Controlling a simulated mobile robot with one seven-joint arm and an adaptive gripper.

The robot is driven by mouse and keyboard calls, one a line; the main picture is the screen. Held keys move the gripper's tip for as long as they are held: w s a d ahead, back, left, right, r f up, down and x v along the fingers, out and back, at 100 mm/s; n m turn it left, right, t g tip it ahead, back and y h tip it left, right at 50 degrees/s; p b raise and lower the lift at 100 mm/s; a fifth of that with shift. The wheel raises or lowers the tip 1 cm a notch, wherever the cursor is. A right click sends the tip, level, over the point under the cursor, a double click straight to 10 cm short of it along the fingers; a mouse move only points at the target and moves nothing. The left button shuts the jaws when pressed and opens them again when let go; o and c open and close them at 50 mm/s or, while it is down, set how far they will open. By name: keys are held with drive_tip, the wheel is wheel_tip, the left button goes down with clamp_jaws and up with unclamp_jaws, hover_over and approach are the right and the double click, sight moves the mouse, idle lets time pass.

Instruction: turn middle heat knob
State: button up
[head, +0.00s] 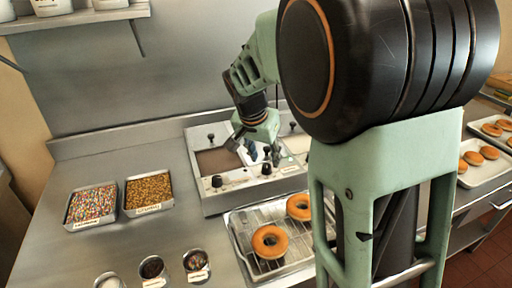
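The glaze warmer (225,205) is a steel unit set in the counter, with a light front panel. Its left black knob (217,182) stands in plain view. The middle heat knob (266,169) is black and shows just below my gripper (263,155). My gripper points down over the panel, close above and behind this knob. Whether it touches the knob cannot be told. Its dark fingers are small and partly overlap, so their opening is unclear. The right part of the panel is hidden behind my arm.
Donuts (269,242) lie on a wire rack (240,232) in front of the warmer. Trays of sprinkles (92,204) and chopped topping (148,193) sit left, with small cups (197,265) in front. More donuts are on trays (487,174) at right. Bare counter lies between.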

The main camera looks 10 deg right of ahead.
sight(267, 166)
drive_tip(key=shift+x, duration=2)
drive_tip(key=shift+c, duration=0.6)
clamp_jaws()
